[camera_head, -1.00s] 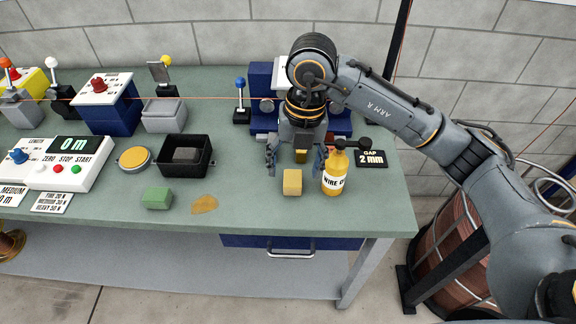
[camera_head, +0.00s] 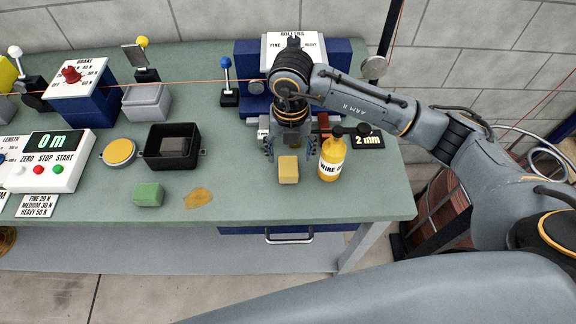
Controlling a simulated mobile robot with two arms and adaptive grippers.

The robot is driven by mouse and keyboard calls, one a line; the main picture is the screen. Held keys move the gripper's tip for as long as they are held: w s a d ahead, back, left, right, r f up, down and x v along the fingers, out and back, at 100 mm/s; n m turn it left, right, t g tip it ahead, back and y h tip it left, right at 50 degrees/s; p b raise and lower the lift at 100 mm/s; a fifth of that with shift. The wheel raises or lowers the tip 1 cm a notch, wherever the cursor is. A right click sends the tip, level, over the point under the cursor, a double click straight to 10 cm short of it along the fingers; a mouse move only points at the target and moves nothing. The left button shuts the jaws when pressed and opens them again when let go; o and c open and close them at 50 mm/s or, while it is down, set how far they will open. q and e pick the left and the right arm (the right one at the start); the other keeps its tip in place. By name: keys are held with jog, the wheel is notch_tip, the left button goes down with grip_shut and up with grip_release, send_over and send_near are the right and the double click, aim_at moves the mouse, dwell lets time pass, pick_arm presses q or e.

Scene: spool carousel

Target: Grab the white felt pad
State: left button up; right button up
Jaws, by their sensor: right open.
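I see no pad that is clearly white. A pale yellow, felt-like block (camera_head: 288,169) lies near the front of the green bench top, left of the oil bottle. My right gripper (camera_head: 290,152) points down just behind this block, its fingers apart and nothing seen held between them. The gripper and wrist hide part of the bench and roller unit behind. A green block (camera_head: 148,195) lies farther left near the front edge. My left gripper is not in view.
A yellow oil bottle (camera_head: 332,160) stands close to the right finger. The blue roller unit (camera_head: 247,68) is behind the gripper. A black tray (camera_head: 172,147) and a tan patch (camera_head: 198,197) are to the left. An orange wire (camera_head: 200,82) crosses the bench.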

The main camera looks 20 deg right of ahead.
aim_at(288, 166)
jog(key=f, duration=0.1)
jog(key=f+p, duration=0.1)
jog(key=f, duration=0.1)
jog(key=shift+s+a+f+p, duration=0.3)
jog(key=shift+s+a+p, duration=0.05)
jog(key=shift+f, duration=0.55)
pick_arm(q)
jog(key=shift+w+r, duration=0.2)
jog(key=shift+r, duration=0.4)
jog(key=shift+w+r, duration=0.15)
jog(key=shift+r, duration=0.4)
pick_arm(e)
jog(key=c, duration=1)
